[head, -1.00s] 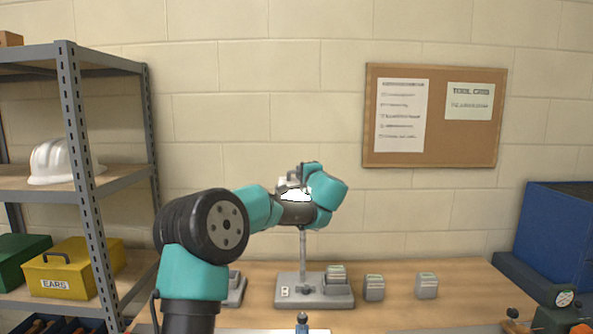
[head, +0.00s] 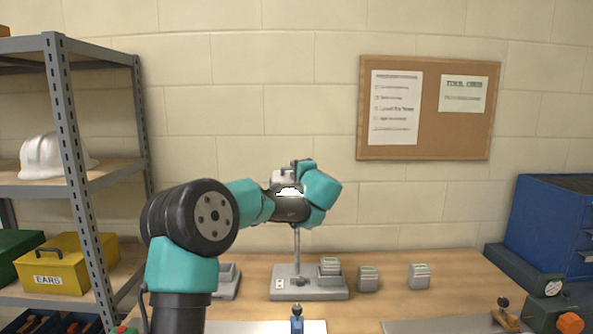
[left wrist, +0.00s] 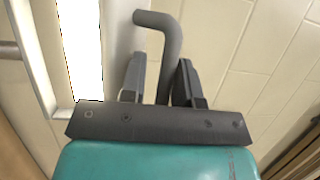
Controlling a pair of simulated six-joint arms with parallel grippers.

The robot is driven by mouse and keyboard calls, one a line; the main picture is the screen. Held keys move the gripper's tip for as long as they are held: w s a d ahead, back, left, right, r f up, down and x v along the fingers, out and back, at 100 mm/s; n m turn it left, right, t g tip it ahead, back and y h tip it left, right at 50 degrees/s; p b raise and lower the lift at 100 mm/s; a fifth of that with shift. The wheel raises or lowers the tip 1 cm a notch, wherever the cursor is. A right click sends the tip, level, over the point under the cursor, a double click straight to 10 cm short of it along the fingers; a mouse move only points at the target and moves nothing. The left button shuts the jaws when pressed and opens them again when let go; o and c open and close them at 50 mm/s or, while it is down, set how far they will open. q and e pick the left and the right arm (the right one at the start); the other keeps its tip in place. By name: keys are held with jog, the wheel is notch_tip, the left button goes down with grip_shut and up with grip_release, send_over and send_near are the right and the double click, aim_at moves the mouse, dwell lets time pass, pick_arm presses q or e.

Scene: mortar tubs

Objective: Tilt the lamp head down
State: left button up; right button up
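The desk lamp stands on the bench, with a grey base (head: 282,283) and a thin upright pole (head: 297,246). Its lamp head (head: 289,191) is mostly hidden behind my left arm; a bright white lit patch shows. In the left wrist view the lit panel of the lamp head (left wrist: 80,45) is at the left, and a grey bent handle (left wrist: 168,45) stands between my fingers. My left gripper (left wrist: 160,80) is open around the handle, with a gap visible on its left side. My right gripper is not in view.
A metal shelf (head: 72,150) with a white hard hat (head: 50,157) and a yellow box (head: 60,272) is at the left. A blue cabinet (head: 550,225) is at the right.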

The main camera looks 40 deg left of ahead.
pick_arm(q)
jog(key=shift+o, duration=0.8)
jog(key=shift+r, duration=0.1)
jog(key=shift+d, duration=0.1)
jog(key=v, duration=1.7)
jog(key=shift+s, duration=0.15)
